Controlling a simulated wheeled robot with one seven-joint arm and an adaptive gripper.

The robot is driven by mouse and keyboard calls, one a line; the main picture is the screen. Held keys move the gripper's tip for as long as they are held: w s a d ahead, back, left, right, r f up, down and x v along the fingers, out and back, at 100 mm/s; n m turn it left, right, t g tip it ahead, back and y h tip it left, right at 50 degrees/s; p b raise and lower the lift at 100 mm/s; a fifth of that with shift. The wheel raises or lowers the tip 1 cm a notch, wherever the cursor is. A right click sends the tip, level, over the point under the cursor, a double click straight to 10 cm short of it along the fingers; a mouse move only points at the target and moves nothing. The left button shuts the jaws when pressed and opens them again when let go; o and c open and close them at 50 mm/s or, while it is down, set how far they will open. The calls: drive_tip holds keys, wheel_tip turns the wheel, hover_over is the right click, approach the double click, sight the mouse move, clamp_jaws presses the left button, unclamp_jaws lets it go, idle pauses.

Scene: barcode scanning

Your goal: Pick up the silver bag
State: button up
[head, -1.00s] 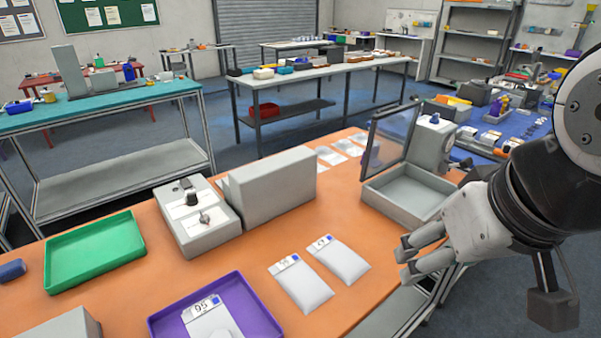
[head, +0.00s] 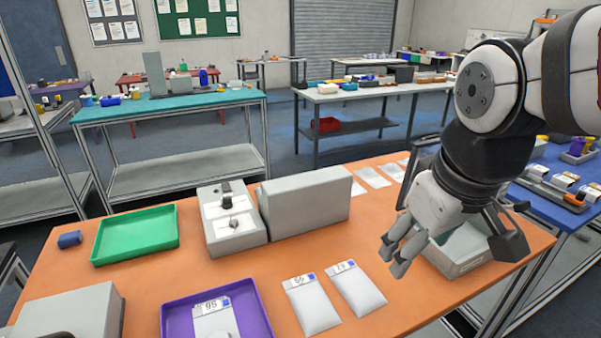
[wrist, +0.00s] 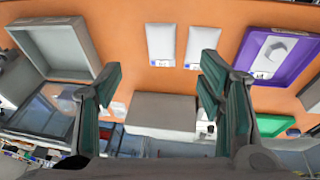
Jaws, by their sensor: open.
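Two pale silver bags with white and blue labels lie flat side by side on the orange table: the left bag (head: 313,306) and the right bag (head: 357,291). In the wrist view they are the bag near the purple tray (wrist: 203,42) and the other bag (wrist: 160,42). A similar pale bag (head: 216,322) lies in the purple tray (head: 247,300). My gripper (head: 394,262) is open and empty, raised above the table to the right of the two bags. In the wrist view both bags show beyond the spread fingers (wrist: 161,78).
A grey block (head: 305,210), a grey device (head: 233,250) and a green tray (head: 135,232) stand behind. Flat pale packets (head: 372,176) lie at the back.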

drive_tip(key=w+f+n+g+p, duration=0.1)
drive_tip(key=w+f+n+g, duration=0.1)
drive_tip(key=w+f+n, duration=0.45)
drive_tip(key=n+g+p, duration=0.1)
drive_tip(key=n+g, duration=0.1)
drive_tip(key=n, duration=0.1)
hover_over(364, 290)
wheel_tip(364, 290, down, 15)
drive_tip(key=shift+s+d+r, duration=0.1)
drive_tip(key=shift+f+p, duration=0.6)
drive_tip(key=shift+f, duration=2)
drive_tip(key=c, duration=1.3)
